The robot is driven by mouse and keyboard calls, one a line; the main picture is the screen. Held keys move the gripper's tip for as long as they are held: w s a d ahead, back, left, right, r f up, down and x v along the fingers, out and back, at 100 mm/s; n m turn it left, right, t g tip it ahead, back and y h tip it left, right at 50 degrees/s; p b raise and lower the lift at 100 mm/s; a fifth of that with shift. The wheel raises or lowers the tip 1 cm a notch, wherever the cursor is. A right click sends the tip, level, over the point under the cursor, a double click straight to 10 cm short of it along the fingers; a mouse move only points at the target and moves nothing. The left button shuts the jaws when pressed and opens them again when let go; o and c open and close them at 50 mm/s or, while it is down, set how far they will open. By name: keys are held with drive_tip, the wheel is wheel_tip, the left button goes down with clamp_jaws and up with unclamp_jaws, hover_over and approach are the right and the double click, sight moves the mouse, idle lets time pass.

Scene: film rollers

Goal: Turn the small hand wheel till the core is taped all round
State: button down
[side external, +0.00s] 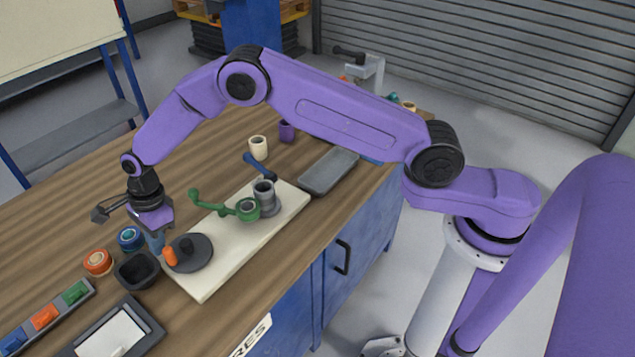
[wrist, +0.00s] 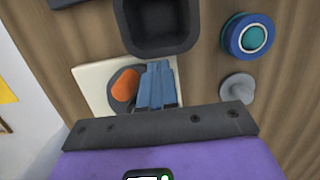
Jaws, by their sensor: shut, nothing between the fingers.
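In the side view a dark round hand wheel (side external: 200,257) with an upright orange grip (side external: 169,257) and a dark hub lies at the near left end of a cream board (side external: 226,262). My gripper (side external: 157,246) points down beside the orange grip, its blue fingers shut and empty. In the wrist view the shut fingers (wrist: 157,88) are right of the orange grip (wrist: 125,84); I cannot tell whether they touch it. They hide part of the wheel. Farther along the board are a green crank arm (side external: 217,207) and a grey cylinder (side external: 264,192), possibly the core. Tape on it is too small to tell.
A black square bowl (side external: 138,270) stands close left of the wheel, with an orange roll (side external: 97,262) and a blue roll (side external: 130,237) nearby. A grey tray (side external: 328,171), a cream cup (side external: 258,148) and a purple cup (side external: 287,132) stand farther back. The wooden table's back left is clear.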

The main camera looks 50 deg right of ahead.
sight(163, 253)
drive_tip(key=shift+s+a, duration=0.2)
drive_tip(key=shift+s, duration=0.45)
drive_tip(key=shift+s+a, duration=0.2)
drive_tip(key=shift+s, duration=0.45)
drive_tip(key=shift+s, duration=0.7)
drive_tip(key=shift+s+d, duration=0.2)
drive_tip(key=shift+s, duration=0.75)
